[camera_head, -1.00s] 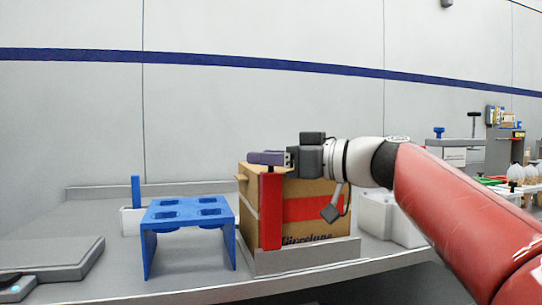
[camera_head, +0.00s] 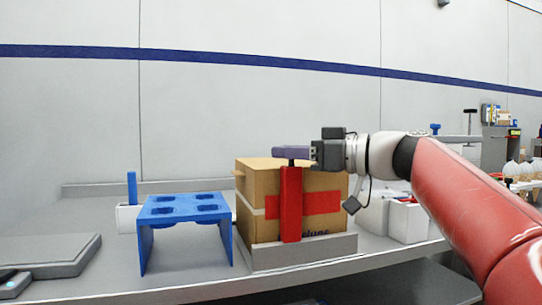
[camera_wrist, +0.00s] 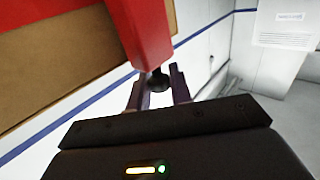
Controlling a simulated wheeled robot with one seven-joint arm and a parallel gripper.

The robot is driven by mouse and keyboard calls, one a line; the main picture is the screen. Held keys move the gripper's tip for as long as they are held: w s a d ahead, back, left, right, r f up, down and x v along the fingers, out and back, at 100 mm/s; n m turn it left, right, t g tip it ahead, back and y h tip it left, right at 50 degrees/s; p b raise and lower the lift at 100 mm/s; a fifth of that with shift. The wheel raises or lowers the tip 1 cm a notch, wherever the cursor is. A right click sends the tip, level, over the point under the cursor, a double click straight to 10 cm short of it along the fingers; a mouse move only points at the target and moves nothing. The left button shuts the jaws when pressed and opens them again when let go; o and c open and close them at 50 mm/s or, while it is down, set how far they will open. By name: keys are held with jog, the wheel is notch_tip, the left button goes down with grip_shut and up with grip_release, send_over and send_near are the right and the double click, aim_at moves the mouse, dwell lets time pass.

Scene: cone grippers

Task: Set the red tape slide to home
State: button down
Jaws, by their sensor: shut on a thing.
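The red tape slide (camera_head: 291,205) is an upright red bar in front of a cardboard box (camera_head: 258,225), near the middle of the box's front face. A wide red band (camera_head: 322,204) runs across the box face on both sides of the bar. In the wrist view the red slide (camera_wrist: 140,30) ends in a dark round knob (camera_wrist: 157,80). My gripper (camera_head: 290,153), with purple fingers, is at the slide's top end. In the wrist view my gripper (camera_wrist: 157,92) has its fingers on either side of the knob and is shut on it. No home mark is visible.
A grey ledge (camera_head: 300,250) runs along the box's front foot. White containers (camera_head: 407,222) stand right of the box. The grey table between is clear.

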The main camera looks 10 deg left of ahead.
jog(key=w+d+p, duration=0.1)
jog(key=w+d, duration=0.5)
jog(key=d, duration=0.4)
jog(key=shift+w, duration=0.15)
jog(key=shift+d, duration=0.15)
jog(key=c, duration=1.3)
grip_release()
jog(key=shift+c, duration=0.2)
jog(key=v, duration=0.8)
